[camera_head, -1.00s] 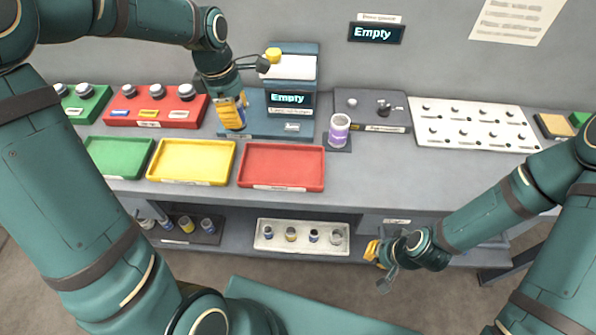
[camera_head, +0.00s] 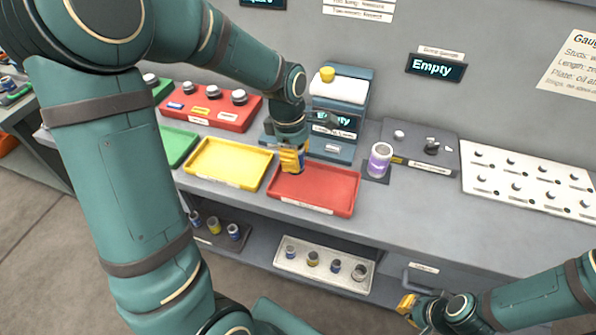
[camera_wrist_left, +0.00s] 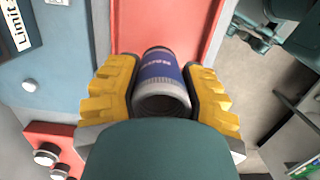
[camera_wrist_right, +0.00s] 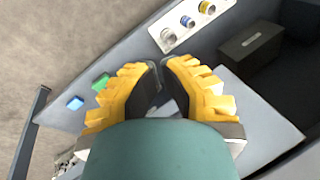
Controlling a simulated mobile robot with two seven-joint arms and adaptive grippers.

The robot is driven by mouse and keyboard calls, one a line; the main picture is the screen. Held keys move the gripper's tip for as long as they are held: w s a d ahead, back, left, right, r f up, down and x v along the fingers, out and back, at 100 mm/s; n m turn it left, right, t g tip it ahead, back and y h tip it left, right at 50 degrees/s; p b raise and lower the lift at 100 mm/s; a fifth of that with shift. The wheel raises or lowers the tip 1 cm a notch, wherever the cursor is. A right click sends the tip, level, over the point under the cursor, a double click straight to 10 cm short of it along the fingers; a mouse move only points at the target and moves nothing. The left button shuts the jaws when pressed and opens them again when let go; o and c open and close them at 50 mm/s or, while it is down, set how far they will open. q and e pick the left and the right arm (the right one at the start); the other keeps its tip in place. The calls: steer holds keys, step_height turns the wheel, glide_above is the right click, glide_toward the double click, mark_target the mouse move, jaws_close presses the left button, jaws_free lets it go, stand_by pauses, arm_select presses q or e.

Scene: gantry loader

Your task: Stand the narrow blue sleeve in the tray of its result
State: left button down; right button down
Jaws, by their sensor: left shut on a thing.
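My left gripper (camera_head: 291,158) is shut on the narrow blue sleeve, a grey cylinder with a dark blue band (camera_wrist_left: 160,78). The sleeve is mostly hidden by the fingers in the head view. The gripper is over the back left part of the red tray (camera_head: 330,205); whether the sleeve touches the tray floor I cannot tell. The yellow tray (camera_head: 225,180) and the green tray (camera_head: 176,146) lie to its left. My right gripper (camera_wrist_right: 159,70) has its fingertips almost together with nothing between them, low at the bench's front right in the head view (camera_head: 408,304).
The grey-blue station with a yellow knob (camera_head: 327,74) stands behind the red tray. A purple-banded sleeve (camera_head: 380,158) stands on a dark pad to the right. A red button box (camera_head: 212,104) is at the left. Several sleeves stand in a white rack (camera_head: 325,272) on the lower shelf.

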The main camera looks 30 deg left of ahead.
arm_select(q)
steer(key=shift+f+b, duration=0.55)
steer(key=shift+f, duration=1.7)
steer(key=shift+f, duration=0.15)
steer(key=c, duration=0.6)
jaws_free()
steer(key=r+p, duration=0.1)
steer(key=r, duration=0.3)
steer(key=a+r+p, duration=0.1)
steer(key=r, duration=0.3)
steer(key=r+p, duration=0.1)
steer(key=r, duration=0.3)
steer(key=shift+s+a+r, duration=0.1)
steer(key=shift+s+a, duration=0.1)
steer(key=shift+s, duration=0.1)
